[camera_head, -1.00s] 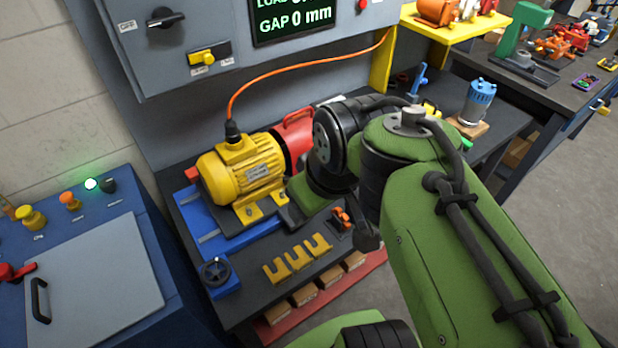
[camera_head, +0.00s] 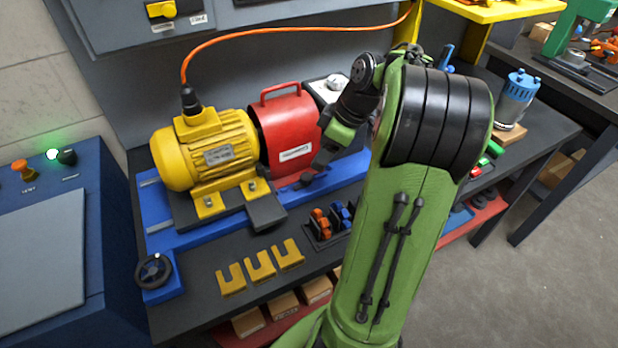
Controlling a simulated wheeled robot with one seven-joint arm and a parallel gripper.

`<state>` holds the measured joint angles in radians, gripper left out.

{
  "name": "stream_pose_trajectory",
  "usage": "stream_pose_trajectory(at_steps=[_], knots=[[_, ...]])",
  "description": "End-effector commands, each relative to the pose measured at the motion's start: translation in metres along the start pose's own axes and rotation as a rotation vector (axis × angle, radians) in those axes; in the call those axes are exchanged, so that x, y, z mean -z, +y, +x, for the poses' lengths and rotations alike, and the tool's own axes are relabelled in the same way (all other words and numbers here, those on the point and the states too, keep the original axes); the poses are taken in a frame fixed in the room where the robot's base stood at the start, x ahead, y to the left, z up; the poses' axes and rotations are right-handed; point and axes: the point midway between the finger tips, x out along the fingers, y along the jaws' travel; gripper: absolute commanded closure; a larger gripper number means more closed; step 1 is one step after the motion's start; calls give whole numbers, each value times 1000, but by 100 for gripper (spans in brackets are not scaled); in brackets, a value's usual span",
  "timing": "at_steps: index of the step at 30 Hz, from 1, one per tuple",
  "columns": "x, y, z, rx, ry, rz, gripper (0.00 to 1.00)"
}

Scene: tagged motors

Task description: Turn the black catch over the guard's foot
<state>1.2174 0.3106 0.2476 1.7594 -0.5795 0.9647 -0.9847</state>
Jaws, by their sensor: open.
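The red guard (camera_head: 283,133), with a handle on top and a white label, stands against the right end of the yellow motor (camera_head: 205,152). A small black piece (camera_head: 307,180), which looks like the catch, sits low on the blue bed at the guard's front right foot. Its exact turn is hard to tell. My gripper (camera_head: 322,158) is open, pointing down just right of the guard and above the black piece. The fingertips are small and dark; I cannot tell whether they touch it.
The blue bed (camera_head: 160,238) carries the motor and has a black handwheel (camera_head: 153,270) at its left. Yellow forked shims (camera_head: 260,266) lie in front. A small black rack with orange and blue pieces (camera_head: 321,224) stands nearby. An orange cable (camera_head: 300,30) runs to the motor.

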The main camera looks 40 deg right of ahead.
Motion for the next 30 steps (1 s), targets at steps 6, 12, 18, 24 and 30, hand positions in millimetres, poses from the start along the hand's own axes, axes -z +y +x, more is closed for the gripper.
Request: stream_pose_trajectory(at_steps=[6,12,18,24,30], knots=[[-1,-1,59,3,0,0,39],[0,0,84,1,-1,0,39],[0,0,85,-1,-2,1,39],[0,0,85,-1,-1,1,56],[0,0,85,-1,-1,1,87]])
